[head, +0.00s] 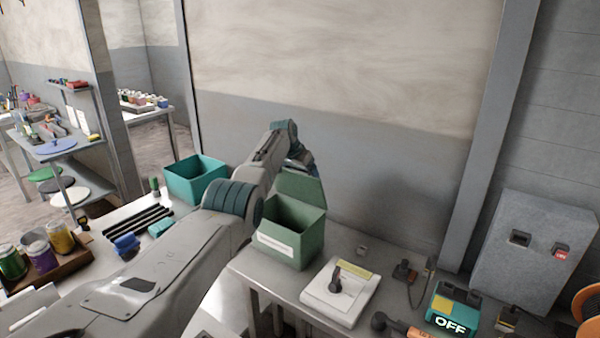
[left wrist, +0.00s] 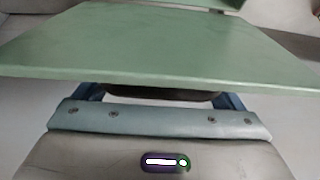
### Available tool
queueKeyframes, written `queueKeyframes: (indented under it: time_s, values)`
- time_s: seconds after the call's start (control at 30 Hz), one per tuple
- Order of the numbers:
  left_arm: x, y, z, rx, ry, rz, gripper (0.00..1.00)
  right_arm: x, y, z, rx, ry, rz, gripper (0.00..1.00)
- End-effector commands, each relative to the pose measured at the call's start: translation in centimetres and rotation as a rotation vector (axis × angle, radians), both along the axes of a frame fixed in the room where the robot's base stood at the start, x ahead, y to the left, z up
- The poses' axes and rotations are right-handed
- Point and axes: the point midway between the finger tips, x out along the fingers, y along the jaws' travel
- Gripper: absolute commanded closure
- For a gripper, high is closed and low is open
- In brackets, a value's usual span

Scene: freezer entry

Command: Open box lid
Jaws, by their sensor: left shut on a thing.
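A green box (head: 285,249) with a white label on its front stands on the grey table. Its lid (head: 299,186) is raised and stands up at the back, so the dark inside of the box shows. In the left wrist view the green lid (left wrist: 165,48) spans the picture just in front of the fingers. My left gripper (head: 303,166) is behind the raised lid, partly hidden by it. It is shut on the lid; the blue fingers show at both sides under the lid's edge in the left wrist view. My right gripper is not in view.
A white device with a black knob (head: 338,296) sits right of the box, near a teal unit reading OFF (head: 454,307). A teal open bin (head: 195,180) stands to the left. A grey wall cabinet (head: 533,258) is at right.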

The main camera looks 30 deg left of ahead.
Motion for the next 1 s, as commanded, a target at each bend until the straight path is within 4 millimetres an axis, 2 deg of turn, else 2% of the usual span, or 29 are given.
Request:
queueKeyframes:
  time_s: [0.13,0.17,0.2,0.6,0.83,1.0]
  values:
    - [-0.1,-0.2,-0.4,-0.003,0.006,0.0,0.5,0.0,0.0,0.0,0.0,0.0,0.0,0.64]
    - [-0.1,-0.2,-0.4,-0.003,0.006,0.0,0.05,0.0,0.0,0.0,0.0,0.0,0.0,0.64]
    - [-0.1,-0.2,-0.4,-0.003,0.006,-0.001,0.0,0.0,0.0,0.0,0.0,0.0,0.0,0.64]
    - [-0.3,0.1,0.2,0.0,0.002,0.001,0.0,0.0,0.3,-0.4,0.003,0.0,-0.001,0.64]
    - [-1.3,0.1,1.9,0.001,0.001,0.0,0.0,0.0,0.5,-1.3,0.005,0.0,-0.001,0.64]
    - [-2.7,0.1,4.2,0.0,0.0,-0.001,0.0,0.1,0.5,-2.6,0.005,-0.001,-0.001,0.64]
